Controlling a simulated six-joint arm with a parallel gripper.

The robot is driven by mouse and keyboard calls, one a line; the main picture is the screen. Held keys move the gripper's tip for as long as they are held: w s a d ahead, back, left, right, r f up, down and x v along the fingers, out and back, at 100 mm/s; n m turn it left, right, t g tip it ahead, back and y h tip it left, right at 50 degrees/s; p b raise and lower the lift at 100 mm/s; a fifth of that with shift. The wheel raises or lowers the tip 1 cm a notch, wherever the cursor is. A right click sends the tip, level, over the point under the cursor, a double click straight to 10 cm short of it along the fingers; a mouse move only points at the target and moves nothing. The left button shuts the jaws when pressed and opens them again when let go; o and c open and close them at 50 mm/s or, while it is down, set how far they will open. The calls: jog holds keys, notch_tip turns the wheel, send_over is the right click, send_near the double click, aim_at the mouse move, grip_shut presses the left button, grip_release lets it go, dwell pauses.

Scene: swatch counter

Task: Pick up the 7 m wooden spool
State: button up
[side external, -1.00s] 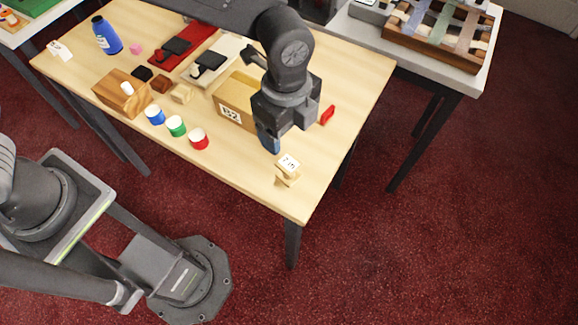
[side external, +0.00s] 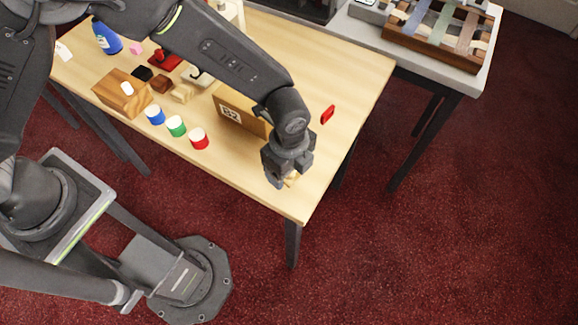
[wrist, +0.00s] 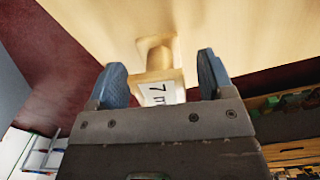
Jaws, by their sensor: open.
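The wooden spool (wrist: 160,74) shows in the wrist view between my two blue-grey fingers, with a white label reading 7 m facing the camera. My gripper (wrist: 162,78) is open, one finger on each side of the spool, with a visible gap on both sides. In the side view my gripper (side external: 279,183) is low over the front right corner of the table. Only a small part of the spool (side external: 292,178) shows there; my gripper hides the rest.
A cardboard box (side external: 238,112) stands behind my gripper on the table (side external: 340,75). A red object (side external: 327,115) lies near the right edge. The front table edge is close to the spool.

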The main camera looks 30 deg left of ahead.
jog(key=shift+f, duration=0.45)
jog(key=c, duration=1)
jog(key=shift+r, duration=0.1)
